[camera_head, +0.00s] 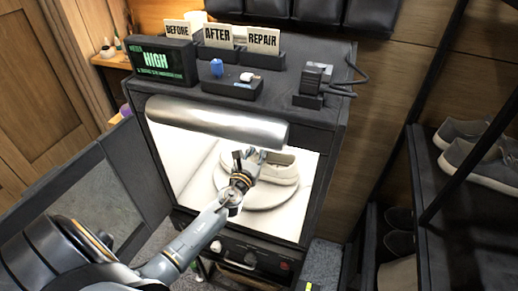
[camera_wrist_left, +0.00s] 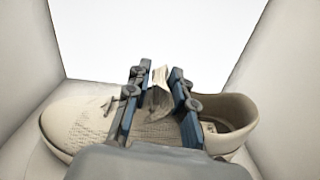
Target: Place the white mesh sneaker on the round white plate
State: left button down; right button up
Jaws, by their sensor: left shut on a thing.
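The white mesh sneaker (camera_head: 283,172) is inside the lit white box, over the round white plate (camera_head: 268,205). I cannot tell whether its sole touches the plate. My left gripper (camera_head: 246,163) reaches in through the box's open front and hides part of the shoe. In the left wrist view, the sneaker (camera_wrist_left: 85,125) lies sideways, toe left and heel right. My left gripper (camera_wrist_left: 160,92) is shut on its upright tongue, with a finger on each side. The plate is not clear in that view. My right gripper is not in view.
The dark cabinet (camera_head: 325,150) frames the box, with a silver cylinder (camera_head: 215,121) across the top of its opening. A door panel (camera_head: 75,200) stands open at left. A shelf with grey shoes (camera_head: 480,165) is at right. Signs and small items stand on top.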

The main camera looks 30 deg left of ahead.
pick_arm(q)
jog(key=shift+f, duration=0.2)
jog(key=c, duration=1.1)
grip_release()
jog(key=shift+r, duration=0.1)
jog(key=shift+o, duration=0.2)
